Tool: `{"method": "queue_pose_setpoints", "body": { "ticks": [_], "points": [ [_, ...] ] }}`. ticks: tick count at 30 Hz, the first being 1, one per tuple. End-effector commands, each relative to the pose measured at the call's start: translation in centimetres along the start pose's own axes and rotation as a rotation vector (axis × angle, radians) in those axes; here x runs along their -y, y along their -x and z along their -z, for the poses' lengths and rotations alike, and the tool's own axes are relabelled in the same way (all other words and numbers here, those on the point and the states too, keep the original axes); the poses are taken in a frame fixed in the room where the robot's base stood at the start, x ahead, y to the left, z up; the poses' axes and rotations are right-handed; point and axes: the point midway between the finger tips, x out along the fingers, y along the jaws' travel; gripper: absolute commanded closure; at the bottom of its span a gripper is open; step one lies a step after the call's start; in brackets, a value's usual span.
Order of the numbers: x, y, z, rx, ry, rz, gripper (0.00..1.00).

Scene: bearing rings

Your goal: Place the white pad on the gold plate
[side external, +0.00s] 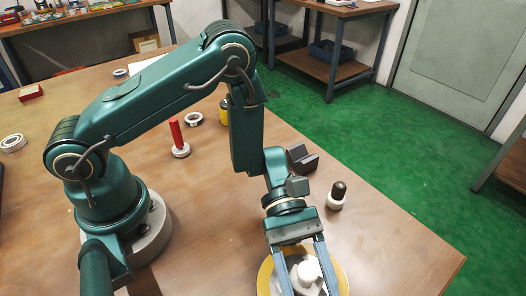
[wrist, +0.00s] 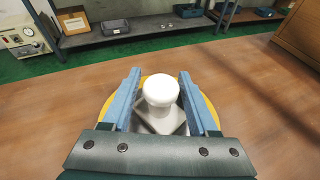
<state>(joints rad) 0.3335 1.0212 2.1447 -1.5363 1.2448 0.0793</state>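The contact between the pad's base and the plate is partly hidden.
A brown-topped white piece (side external: 338,195) and a dark block (side external: 301,159) stand behind my gripper. A red peg in a white ring (side external: 179,145), a yellow-black piece (side external: 224,112) and loose rings lie farther back.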

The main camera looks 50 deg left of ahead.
Motion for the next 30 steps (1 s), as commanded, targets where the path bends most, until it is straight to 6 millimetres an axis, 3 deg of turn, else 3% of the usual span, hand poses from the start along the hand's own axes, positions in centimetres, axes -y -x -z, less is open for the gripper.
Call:
{"method": "queue_pose_setpoints", "body": {
  "ticks": [8, 21, 30],
  "points": [
    [-0.1, 1.6, -0.2, 0.0, 0.0, -0.006, 0.4],
    [-0.2, 9.6, -0.2, -0.001, -0.002, -0.007, 0.4],
    [0.0, 12.2, -0.4, -0.013, -0.015, 0.005, 0.4]
  ]
}}
